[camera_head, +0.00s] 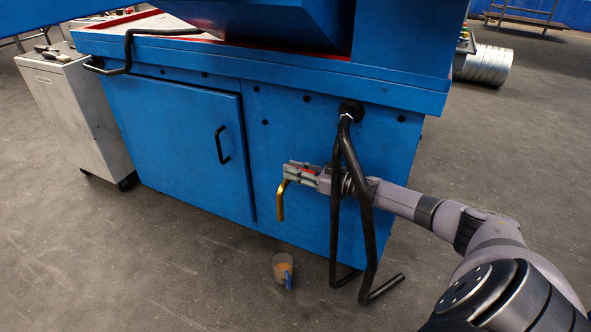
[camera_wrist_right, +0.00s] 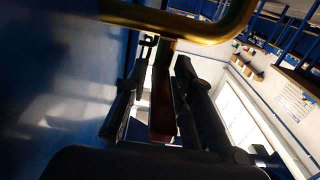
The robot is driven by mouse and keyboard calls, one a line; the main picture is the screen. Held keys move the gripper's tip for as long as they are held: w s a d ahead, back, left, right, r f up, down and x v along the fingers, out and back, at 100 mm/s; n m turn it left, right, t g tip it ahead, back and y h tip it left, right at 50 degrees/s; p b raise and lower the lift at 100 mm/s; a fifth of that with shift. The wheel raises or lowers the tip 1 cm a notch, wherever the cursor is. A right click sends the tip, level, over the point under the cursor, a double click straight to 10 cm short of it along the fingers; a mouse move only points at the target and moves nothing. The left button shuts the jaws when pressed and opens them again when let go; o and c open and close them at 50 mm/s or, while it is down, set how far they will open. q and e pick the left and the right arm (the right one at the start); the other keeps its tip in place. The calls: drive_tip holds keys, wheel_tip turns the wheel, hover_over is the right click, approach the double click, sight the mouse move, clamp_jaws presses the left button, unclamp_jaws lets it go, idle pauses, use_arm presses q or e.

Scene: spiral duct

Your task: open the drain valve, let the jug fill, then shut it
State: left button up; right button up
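A brass drain spout (camera_head: 281,201) bends downward in front of the blue cabinet. It also shows across the top of the right wrist view (camera_wrist_right: 185,25). The red valve lever (camera_wrist_right: 162,105) lies between the fingers of my right gripper (camera_head: 303,172), which reaches in from the right. In the wrist view (camera_wrist_right: 158,100) the fingers stand apart, with a gap on the lever's left side; contact on its right side is unclear. A clear jug (camera_head: 281,262) with a blue handle stands on the floor below the spout, with orange liquid inside. I see no stream. My left gripper is out of view.
The blue machine cabinet (camera_head: 180,140) fills the middle, with a black door handle (camera_head: 222,145). Black bent bars (camera_head: 358,185) hang in front of it, close to my right forearm. A grey tool cart (camera_head: 75,115) stands at left. The floor around the jug is clear.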

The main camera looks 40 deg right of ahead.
drive_tip(key=shift+o, duration=1.1)
drive_tip(key=v, duration=1.2)
drive_tip(key=shift+a, duration=0.1)
